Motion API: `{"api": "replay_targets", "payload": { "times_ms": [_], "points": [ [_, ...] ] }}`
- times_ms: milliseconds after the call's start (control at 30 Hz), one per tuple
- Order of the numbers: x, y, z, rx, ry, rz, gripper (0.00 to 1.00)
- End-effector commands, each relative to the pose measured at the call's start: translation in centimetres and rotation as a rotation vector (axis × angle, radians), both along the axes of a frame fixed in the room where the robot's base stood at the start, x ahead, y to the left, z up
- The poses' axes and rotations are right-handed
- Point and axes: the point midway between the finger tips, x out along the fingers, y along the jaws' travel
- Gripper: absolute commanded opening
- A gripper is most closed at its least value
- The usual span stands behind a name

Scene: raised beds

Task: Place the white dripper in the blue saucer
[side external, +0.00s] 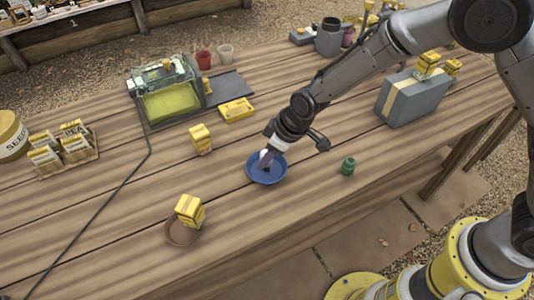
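The blue saucer (273,177) sits on the wooden table near the middle of the side external view. My gripper (265,162) points down into the saucer, with its fingertips low over or inside it. A small white piece, likely the white dripper (263,153), shows right at the fingers. It is mostly hidden by the gripper. I cannot tell whether the fingers are closed on it or whether it touches the saucer.
A yellow box (201,139) stands to the left, and another (190,211) is at a brown saucer (178,234). A grey case (411,98) stands at right. A black cable (108,208) crosses the left side.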

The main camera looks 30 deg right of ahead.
Motion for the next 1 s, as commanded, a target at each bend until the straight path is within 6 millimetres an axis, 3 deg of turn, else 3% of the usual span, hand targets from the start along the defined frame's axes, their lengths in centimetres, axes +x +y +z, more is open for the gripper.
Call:
{"api": "replay_targets", "payload": {
  "times_ms": [33, 100, 133, 533, 1000],
  "points": [
    [0.0, 0.0, 0.0, 0.000, 0.000, 0.000, 0.54],
    [0.0, 0.0, 0.0, 0.000, 0.000, 0.000, 0.67],
    [0.0, 0.0, 0.0, 0.000, 0.000, 0.000, 0.68],
    [-0.2, -0.1, 0.9, 0.001, 0.000, -0.002, 0.68],
    [-2.8, -2.2, 9.1, 0.002, -0.002, 0.000, 0.68]
  ]
}}
